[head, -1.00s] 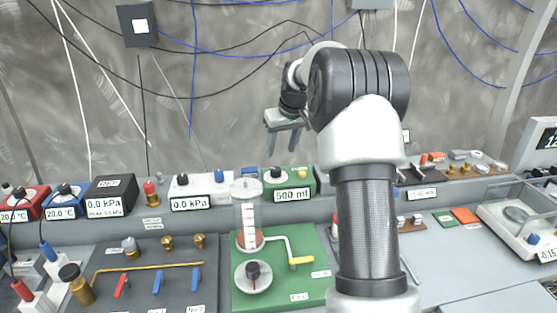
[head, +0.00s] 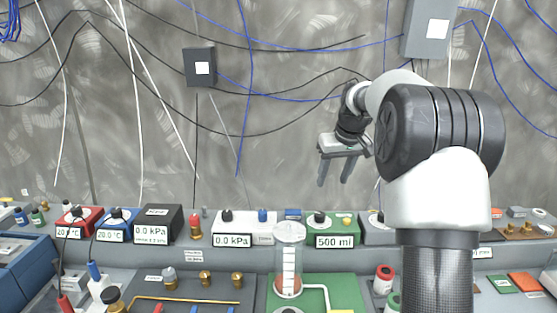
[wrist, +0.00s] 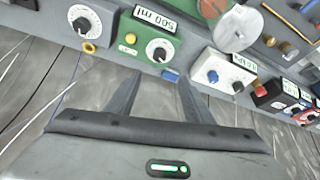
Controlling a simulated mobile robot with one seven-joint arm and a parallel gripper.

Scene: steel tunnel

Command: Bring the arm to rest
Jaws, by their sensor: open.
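My gripper (head: 338,170) hangs in the air at the end of my raised arm, in front of the grey wall in the head view. Its two fingers point down and are apart, with nothing between them. In the wrist view my gripper (wrist: 158,85) also shows open and empty, with the instrument row beyond its fingertips. The green 500 ml box (head: 333,230) stands below it on the shelf and also shows in the wrist view (wrist: 145,38). My arm covers part of the right side of the bench in the head view.
A clear cylinder (head: 289,262) stands upright on a green board. The 0.0 kPa box (head: 240,229), a black box (head: 160,224) and red (head: 78,222) and blue (head: 117,226) dial boxes line the shelf. A dark wall box (head: 200,67) and cables are behind. Air around my gripper is free.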

